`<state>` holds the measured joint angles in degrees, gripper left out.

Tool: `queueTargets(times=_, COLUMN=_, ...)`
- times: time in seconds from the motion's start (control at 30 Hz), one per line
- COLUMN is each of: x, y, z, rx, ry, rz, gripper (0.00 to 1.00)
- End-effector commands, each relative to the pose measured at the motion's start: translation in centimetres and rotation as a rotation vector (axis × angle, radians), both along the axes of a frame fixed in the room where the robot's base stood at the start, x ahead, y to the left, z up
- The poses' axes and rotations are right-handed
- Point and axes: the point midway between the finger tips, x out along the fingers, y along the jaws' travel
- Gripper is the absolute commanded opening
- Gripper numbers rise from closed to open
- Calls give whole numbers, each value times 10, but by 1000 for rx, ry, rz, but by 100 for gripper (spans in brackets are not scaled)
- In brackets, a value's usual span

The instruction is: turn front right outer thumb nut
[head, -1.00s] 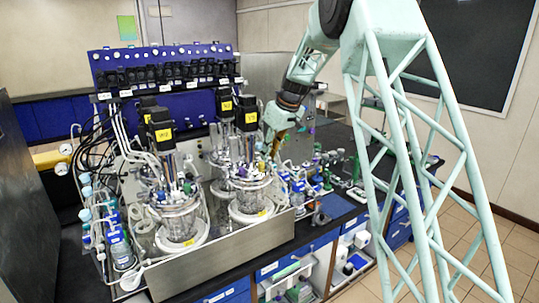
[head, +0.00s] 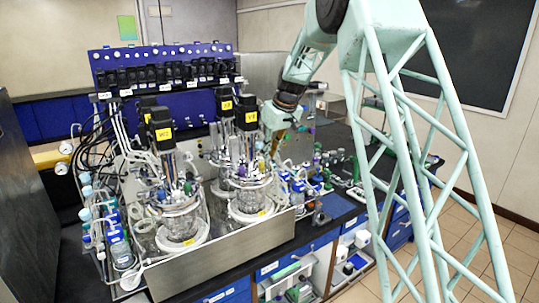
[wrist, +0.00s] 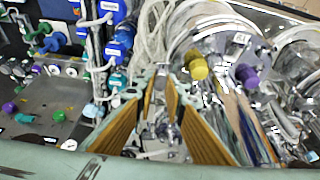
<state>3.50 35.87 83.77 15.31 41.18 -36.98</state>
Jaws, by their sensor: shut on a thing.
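The front right reactor (head: 250,203) is a glass vessel with a metal head plate and a black motor with a yellow label on top. It stands at the right end of the steel tray (head: 236,258). My gripper (head: 271,156) points down at the right, outer side of its head plate. In the wrist view my gripper's orange-brown fingers (wrist: 162,78) reach down beside the vessel's round rim and are shut on the outer thumb nut. The nut itself is small and mostly hidden between the fingertips.
A yellow cap (wrist: 196,66) and a purple cap (wrist: 247,76) stand on the head plate close to the fingers. Pale tubing (wrist: 152,30) and blue-capped fittings (wrist: 122,40) crowd the other side. The front left reactor (head: 181,222) stands to the left.

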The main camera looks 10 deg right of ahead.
Motion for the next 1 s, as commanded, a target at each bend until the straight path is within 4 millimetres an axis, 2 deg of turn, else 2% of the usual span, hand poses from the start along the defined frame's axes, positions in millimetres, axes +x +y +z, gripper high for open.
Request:
queueTargets(times=0.33, x=-1, y=1, z=0, rx=0, ry=0, rz=-106, gripper=1)
queueTargets(times=0.73, x=0, y=1, z=0, rx=0, ry=-1, rz=-120, gripper=1)
queueTargets(times=0.77, x=-1, y=1, z=0, rx=0, ry=-1, rz=-120, gripper=14)
queueTargets(times=0.8, x=-1, y=1, z=0, rx=0, ry=-1, rz=-120, gripper=17)
queueTargets(times=1.0, x=0, y=1, z=0, rx=0, ry=-1, rz=-120, gripper=17)
